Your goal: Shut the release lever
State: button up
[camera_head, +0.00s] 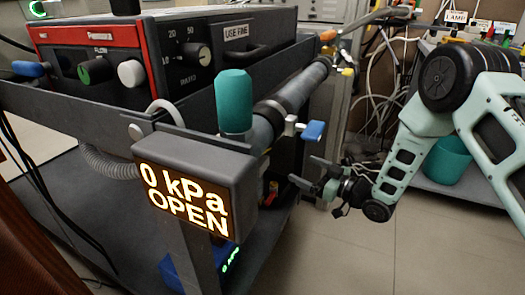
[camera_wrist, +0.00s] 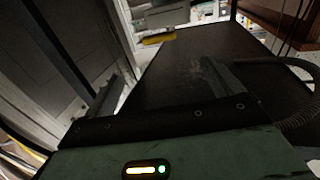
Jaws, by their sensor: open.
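A blue-handled lever (camera_head: 312,130) sticks out from the right side of a grey pipe (camera_head: 292,92); it is the likely release lever, though no label shows on it. A display box (camera_head: 195,180) in front reads "0 kPa OPEN". My gripper (camera_head: 304,171) is open and empty, a little below the blue handle and apart from it in the picture; the depth between them is hard to tell. In the wrist view my two dark fingers (camera_wrist: 163,85) stand apart with nothing between them. I cannot make out the lever there.
A teal cylinder (camera_head: 234,100) stands upright behind the display. A control unit (camera_head: 165,50) with knobs sits on the grey cart at left. A teal bin (camera_head: 447,160) stands at right, behind my arm. The floor (camera_head: 345,245) below my gripper is clear.

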jog(key=b+x, duration=0.5)
jog(key=x, duration=1.2)
jog(key=shift+r, duration=0.1)
jog(key=c, duration=1)
